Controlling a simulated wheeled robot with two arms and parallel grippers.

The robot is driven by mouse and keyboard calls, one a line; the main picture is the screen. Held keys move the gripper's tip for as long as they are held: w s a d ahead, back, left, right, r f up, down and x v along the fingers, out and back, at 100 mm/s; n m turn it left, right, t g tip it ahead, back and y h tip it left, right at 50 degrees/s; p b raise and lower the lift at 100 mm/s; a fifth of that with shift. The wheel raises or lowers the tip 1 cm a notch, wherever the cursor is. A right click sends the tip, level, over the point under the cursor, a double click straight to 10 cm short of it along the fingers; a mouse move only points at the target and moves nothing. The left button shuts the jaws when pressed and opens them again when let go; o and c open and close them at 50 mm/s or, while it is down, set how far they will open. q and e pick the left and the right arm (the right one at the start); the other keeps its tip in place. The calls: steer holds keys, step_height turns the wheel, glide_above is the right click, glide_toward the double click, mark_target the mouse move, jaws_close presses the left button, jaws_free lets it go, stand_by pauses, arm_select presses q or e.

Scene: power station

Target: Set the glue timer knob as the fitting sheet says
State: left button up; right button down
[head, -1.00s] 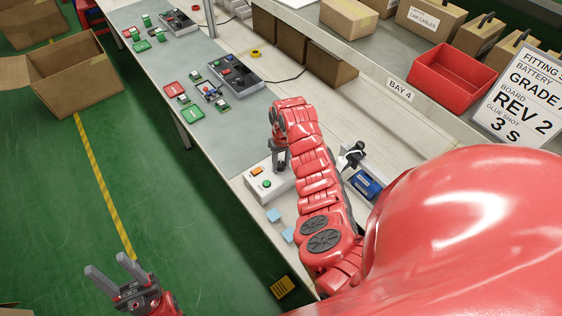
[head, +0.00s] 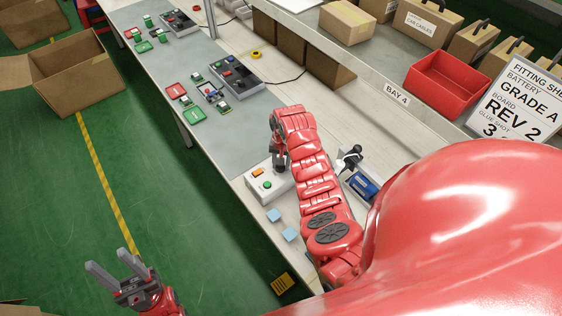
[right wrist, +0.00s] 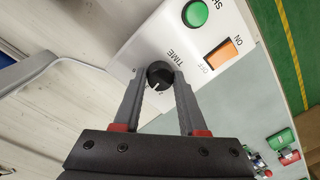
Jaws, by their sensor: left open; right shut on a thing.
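The glue timer box (head: 258,187) is white, with a green button and an orange switch, on the bench under my right arm. In the right wrist view its panel (right wrist: 150,45) shows the word TIME beside a black knob (right wrist: 160,74) with a white pointer line. My right gripper (right wrist: 159,80) is shut on the knob, one finger on each side; in the head view the arm hides the knob. The fitting sheet (head: 515,105) reads GRADE A, REV 2 and a glue shot line starting with 3, its end cut off. My left gripper (head: 115,270) is open and empty above the green floor.
A blue item with a black-handled tool (head: 360,180) lies just right of my right arm. Light blue pads (head: 274,215) lie near the bench edge. A red bin (head: 450,83) and cartons stand on the shelf.

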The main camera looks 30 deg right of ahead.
steer(key=shift+m, duration=0.6)
steer(key=shift+c, duration=2.3)
jaws_free()
